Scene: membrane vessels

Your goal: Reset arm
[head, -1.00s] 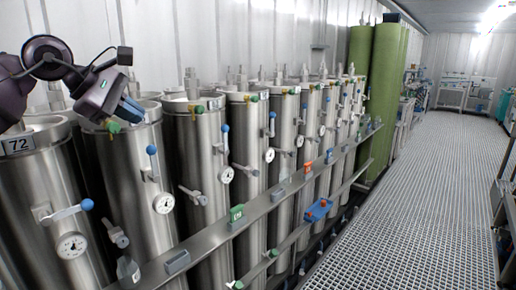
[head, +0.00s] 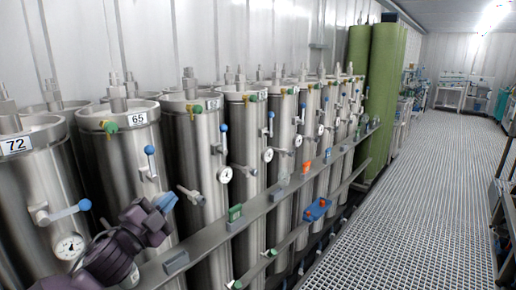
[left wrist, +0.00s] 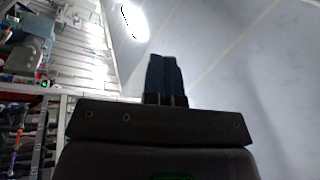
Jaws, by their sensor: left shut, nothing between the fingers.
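My left gripper (head: 163,203) is in the lower left of the head view, in front of the vessel labelled 65. Its blue fingers point up and to the right. In the left wrist view the two blue fingers (left wrist: 164,78) are together, with nothing between them. Behind the fingers there is a pale ceiling or wall. My right gripper is not in view.
Steel vessels labelled 72 (head: 30,180) and 65 (head: 128,160) stand in a row along the left wall, with blue-handled valves and gauges. A metal rail (head: 262,205) runs before them. Green columns (head: 381,100) stand farther back. The grating floor (head: 420,200) at right is clear.

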